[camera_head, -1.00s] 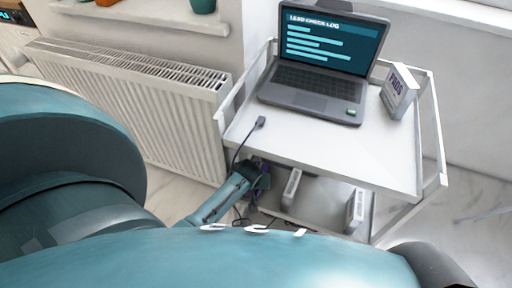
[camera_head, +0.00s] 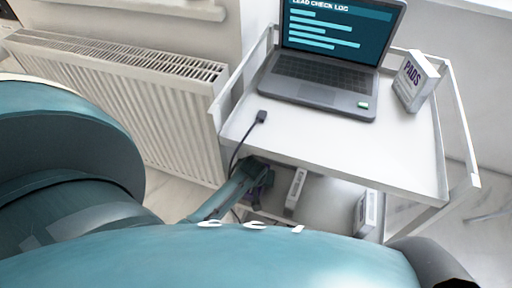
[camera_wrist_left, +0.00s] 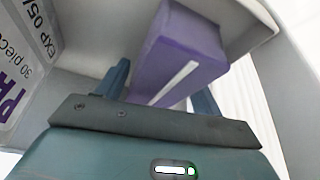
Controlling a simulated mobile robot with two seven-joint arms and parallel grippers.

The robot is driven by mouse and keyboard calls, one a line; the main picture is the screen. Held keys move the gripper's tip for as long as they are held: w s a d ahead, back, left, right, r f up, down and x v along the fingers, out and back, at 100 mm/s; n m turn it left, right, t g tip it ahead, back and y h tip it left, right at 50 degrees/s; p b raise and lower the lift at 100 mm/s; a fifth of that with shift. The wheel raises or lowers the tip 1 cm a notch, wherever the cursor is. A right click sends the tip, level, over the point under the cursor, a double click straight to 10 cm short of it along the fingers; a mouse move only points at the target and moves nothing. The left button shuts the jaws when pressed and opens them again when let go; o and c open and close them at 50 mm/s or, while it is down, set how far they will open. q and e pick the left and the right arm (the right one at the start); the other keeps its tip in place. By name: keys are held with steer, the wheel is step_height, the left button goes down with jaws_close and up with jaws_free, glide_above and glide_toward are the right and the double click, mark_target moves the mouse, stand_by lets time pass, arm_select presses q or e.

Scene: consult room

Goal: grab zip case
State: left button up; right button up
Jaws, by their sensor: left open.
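The zip case is purple with a pale strip. It shows in the left wrist view (camera_wrist_left: 184,52), beyond and between the fingertips of my left gripper (camera_wrist_left: 160,88). The gripper is open, with one finger at each side of the case's near end; I cannot tell whether they touch it. In the head view my left gripper (camera_head: 254,180) reaches in at the cart's lower shelf, below the top's left edge, and hides most of the case. My right gripper is not in view.
White boxes (camera_head: 296,190) (camera_head: 366,212) stand on the lower shelf. A printed box (camera_wrist_left: 25,70) is close on the left in the wrist view. The cart top (camera_head: 330,150) holds a laptop (camera_head: 325,75), a PADS box (camera_head: 414,82) and a cable plug (camera_head: 261,117). A radiator (camera_head: 120,100) stands left.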

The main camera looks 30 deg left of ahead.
arm_select(q)
steer(key=shift+f, duration=0.2)
stand_by(0.6)
steer(key=shift+c, duration=0.4)
steer(key=c, duration=0.7)
steer(key=shift+r, duration=0.1)
